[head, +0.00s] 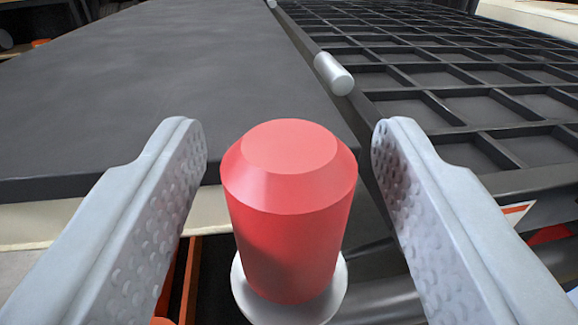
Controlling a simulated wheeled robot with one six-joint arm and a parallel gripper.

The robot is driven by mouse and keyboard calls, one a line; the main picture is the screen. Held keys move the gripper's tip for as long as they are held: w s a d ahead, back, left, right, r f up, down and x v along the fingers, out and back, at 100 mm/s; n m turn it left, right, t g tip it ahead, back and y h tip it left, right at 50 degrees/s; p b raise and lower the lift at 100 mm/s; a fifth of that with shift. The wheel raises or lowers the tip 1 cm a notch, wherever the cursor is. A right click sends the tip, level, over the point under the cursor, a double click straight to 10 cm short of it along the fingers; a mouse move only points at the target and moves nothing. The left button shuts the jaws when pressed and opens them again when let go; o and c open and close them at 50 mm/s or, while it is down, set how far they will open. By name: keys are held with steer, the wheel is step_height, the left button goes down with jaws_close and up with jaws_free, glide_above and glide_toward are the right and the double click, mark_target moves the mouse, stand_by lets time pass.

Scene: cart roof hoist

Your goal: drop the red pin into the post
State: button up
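The red pin (289,215) stands upright in the lower middle of the head view, its bevelled top towards me. Its lower end meets a pale round post (247,304), whose rim shows around the pin's base. How deep the pin sits in the post is hidden. My gripper (289,150) is open, with one grey dimpled finger on each side of the pin. Clear gaps show between the pin and both fingers.
A dark flat panel (150,90) fills the upper left. A black grid rack (470,80) lies at the upper right. A short silver cylinder (334,73) sits along the seam between them. Orange bars (190,280) show below the panel.

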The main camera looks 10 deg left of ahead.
steer(key=shift+s, duration=0.1)
steer(key=s+d, duration=0.2)
steer(key=s, duration=1.5)
steer(key=shift+d, duration=0.4)
steer(key=s+r+h, duration=0.1)
steer(key=s+r, duration=0.5)
steer(key=r, duration=0.6)
steer(key=s+r+h, duration=0.1)
steer(key=s+r, duration=0.4)
steer(key=r, duration=0.6)
steer(key=s+a+r+m, duration=0.1)
steer(key=s+r, duration=0.6)
steer(key=s, duration=0.5)
steer(key=s+a+r, duration=0.1)
steer(key=s+r, duration=0.5)
steer(key=s, duration=0.5)
steer(key=shift+s+a+r+m+h, duration=0.35)
steer(key=shift+s+a+m+h, duration=0.05)
